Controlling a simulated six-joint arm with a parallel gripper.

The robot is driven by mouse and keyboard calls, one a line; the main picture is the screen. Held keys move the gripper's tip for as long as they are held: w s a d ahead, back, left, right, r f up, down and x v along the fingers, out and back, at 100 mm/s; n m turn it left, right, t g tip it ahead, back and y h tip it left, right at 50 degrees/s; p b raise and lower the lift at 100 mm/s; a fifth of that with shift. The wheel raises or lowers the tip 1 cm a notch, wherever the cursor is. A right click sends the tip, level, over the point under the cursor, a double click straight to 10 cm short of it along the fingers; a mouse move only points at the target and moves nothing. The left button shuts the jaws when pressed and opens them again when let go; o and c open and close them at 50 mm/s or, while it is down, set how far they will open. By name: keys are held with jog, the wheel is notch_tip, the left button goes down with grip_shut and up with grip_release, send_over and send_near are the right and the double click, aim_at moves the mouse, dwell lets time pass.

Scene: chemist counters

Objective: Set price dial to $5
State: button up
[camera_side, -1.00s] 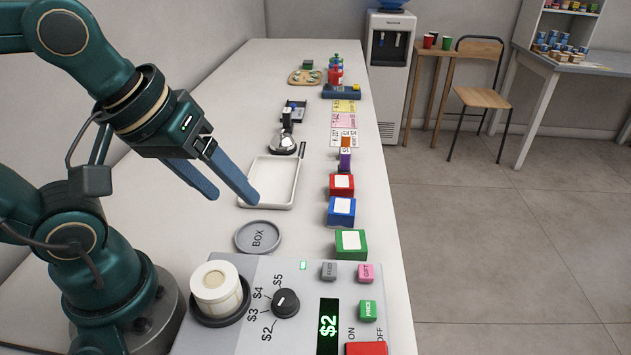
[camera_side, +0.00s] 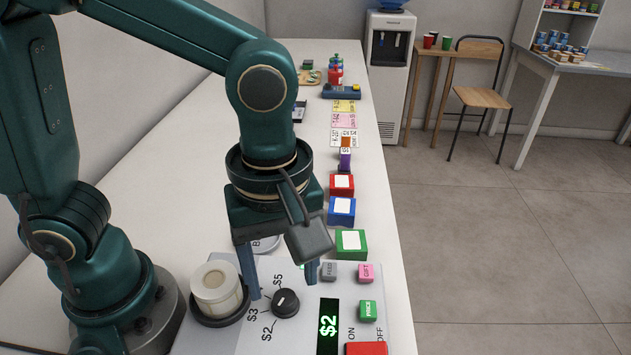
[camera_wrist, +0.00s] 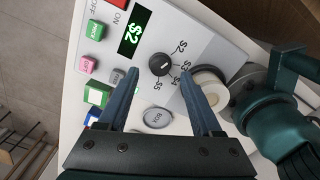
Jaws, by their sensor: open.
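The black price dial (camera_side: 285,302) sits on the grey control panel, ringed by the marks $2, $3, $4 and $5. In the wrist view the dial (camera_wrist: 160,64) lies ahead of and between my fingertips. The display (camera_side: 328,326) beside it reads $2, also in the wrist view (camera_wrist: 133,33). My gripper (camera_side: 280,288) is open and empty, pointing down over the panel. Its fingers are spread wide on either side of the dial and do not appear to touch it. In the side view a finger hides the $4 mark.
A cream cylinder (camera_side: 217,287) in a dark holder stands left of the dial. Grey FEED (camera_side: 329,271), pink GIFT (camera_side: 366,273) and green PRICE (camera_side: 368,311) buttons and a red switch (camera_side: 367,349) lie to the right. Green, blue and red boxes stand behind the panel.

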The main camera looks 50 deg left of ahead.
aim_at(285, 296)
jog(key=shift+f, duration=1.5)
jog(key=shift+c, duration=0.3)
grip_shut()
